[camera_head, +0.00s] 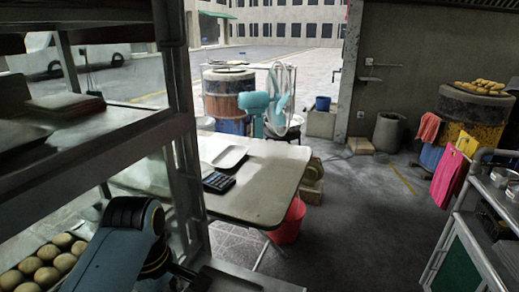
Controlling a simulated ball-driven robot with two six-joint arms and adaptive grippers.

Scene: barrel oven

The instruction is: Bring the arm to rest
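My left arm (115,250), blue-grey with black joint caps, is at the lower left, in front of the metal rack. Dark parts at its end, seemingly my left gripper (185,272), are small, dark and partly cut off by the bottom edge; I cannot make out its fingers or anything held. My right arm and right gripper are out of view.
Round buns (42,262) lie on the rack (178,75) close to my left arm. A table (262,185) with a white tray (222,155) and a calculator (218,182) stands beyond. A barrel oven (472,115) and metal cart (462,235) are right. The middle floor is clear.

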